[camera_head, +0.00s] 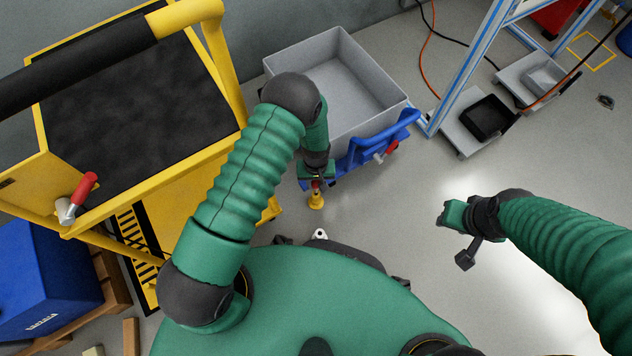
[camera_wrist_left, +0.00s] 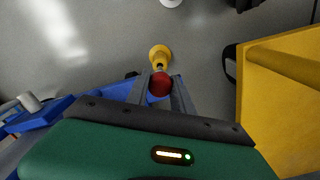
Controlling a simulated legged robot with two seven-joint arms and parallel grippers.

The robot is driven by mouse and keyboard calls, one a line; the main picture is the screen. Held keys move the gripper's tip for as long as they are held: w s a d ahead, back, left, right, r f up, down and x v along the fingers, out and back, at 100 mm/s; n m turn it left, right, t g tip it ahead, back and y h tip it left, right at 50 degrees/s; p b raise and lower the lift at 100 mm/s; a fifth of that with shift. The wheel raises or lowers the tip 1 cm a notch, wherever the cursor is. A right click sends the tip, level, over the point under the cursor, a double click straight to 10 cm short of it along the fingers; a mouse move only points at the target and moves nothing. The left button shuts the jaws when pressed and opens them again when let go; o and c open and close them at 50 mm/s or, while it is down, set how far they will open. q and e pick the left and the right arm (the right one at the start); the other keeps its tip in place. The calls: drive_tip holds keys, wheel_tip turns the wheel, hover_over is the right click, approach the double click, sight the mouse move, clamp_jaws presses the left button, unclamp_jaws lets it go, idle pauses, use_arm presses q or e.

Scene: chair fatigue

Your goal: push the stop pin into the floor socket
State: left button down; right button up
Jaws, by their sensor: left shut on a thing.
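My left gripper (camera_head: 316,184) points down at the floor in front of the blue cart. It is shut on the red knob of the stop pin (camera_wrist_left: 160,84), which shows between its two grey fingers in the left wrist view. Just below the knob is a yellow flared piece, which looks like the floor socket (camera_head: 316,200); it also shows in the wrist view (camera_wrist_left: 159,54). The pin's lower end is hidden, so I cannot tell how deep it sits. My right gripper (camera_head: 446,214) hangs empty over bare floor at the right; its fingers are too small to read.
A grey bin (camera_head: 380,110) on a blue cart (camera_head: 360,152) stands just beyond my left gripper. A yellow cart (camera_head: 222,150) with a black top and a red-handled lever (camera_head: 82,187) is at the left. A blue box (camera_head: 40,285) sits lower left. The floor at centre right is clear.

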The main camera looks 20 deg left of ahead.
use_arm(q)
drive_tip(key=shift+f+b, duration=1.15)
drive_tip(key=shift+f, duration=0.5)
drive_tip(key=shift+r, duration=0.1)
drive_tip(key=shift+r+p, duration=1.35)
drive_tip(key=shift+r, duration=0.05)
drive_tip(key=shift+p, duration=0.4)
idle(0.6)
drive_tip(key=shift+f+b, duration=1.05)
drive_tip(key=shift+f, duration=0.45)
drive_tip(key=c, duration=1)
unclamp_jaws()
drive_tip(key=shift+r, duration=0.15)
